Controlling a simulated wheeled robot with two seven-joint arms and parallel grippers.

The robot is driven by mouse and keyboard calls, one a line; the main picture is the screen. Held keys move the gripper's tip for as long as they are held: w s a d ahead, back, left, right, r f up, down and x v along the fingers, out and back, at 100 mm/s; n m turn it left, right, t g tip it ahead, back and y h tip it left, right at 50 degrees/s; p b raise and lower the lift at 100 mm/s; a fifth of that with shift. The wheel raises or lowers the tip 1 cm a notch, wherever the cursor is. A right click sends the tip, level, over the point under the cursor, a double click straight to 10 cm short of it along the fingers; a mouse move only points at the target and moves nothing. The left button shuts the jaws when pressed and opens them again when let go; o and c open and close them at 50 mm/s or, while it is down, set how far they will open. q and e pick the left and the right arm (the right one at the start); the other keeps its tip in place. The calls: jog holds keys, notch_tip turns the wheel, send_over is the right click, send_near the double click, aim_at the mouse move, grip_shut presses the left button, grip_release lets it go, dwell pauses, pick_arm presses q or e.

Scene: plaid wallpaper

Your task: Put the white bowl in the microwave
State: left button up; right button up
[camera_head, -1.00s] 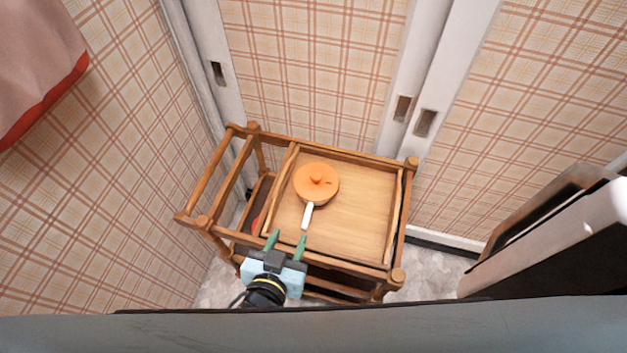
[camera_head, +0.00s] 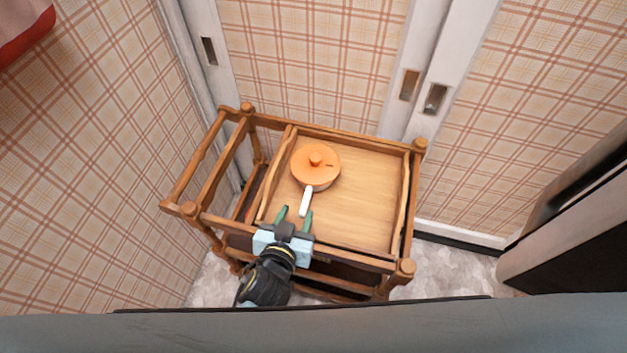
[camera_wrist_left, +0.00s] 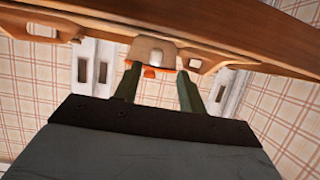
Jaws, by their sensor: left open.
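I see no white bowl and no clear microwave in these views. My left gripper (camera_head: 294,213) is open and empty at the front edge of a wooden trolley (camera_head: 365,158). Its two green fingers point toward an orange lidded pan (camera_head: 313,178) with a white handle (camera_head: 305,201). The right fingertip is close to the handle's end; I cannot tell if they touch. In the left wrist view the fingers (camera_wrist_left: 157,85) are apart below a wooden bar, with a small orange patch (camera_wrist_left: 149,71) between them. My right gripper is not in view.
A dark appliance or cabinet with a pale edge (camera_head: 566,205) stands at the right. White door frames (camera_head: 428,95) and plaid walls (camera_head: 95,190) close in the trolley. The tray's right half is clear. A pink cloth with a red hem (camera_head: 22,30) hangs at upper left.

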aim_at(305, 203)
pick_arm(q)
jog(key=x, duration=0.2)
jog(key=b+x, duration=0.1)
jog(key=x, duration=0.3)
jog(key=shift+d+r+b, duration=0.2)
jog(key=shift+d+b, duration=0.1)
jog(key=shift+d, duration=0.05)
jog(key=shift+w+d+f, duration=0.15)
jog(key=shift+w, duration=0.2)
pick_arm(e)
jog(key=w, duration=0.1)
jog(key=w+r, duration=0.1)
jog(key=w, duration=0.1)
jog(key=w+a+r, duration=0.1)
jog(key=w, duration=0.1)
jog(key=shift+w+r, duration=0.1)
pick_arm(q)
jog(key=shift+c, duration=0.3)
grip_shut()
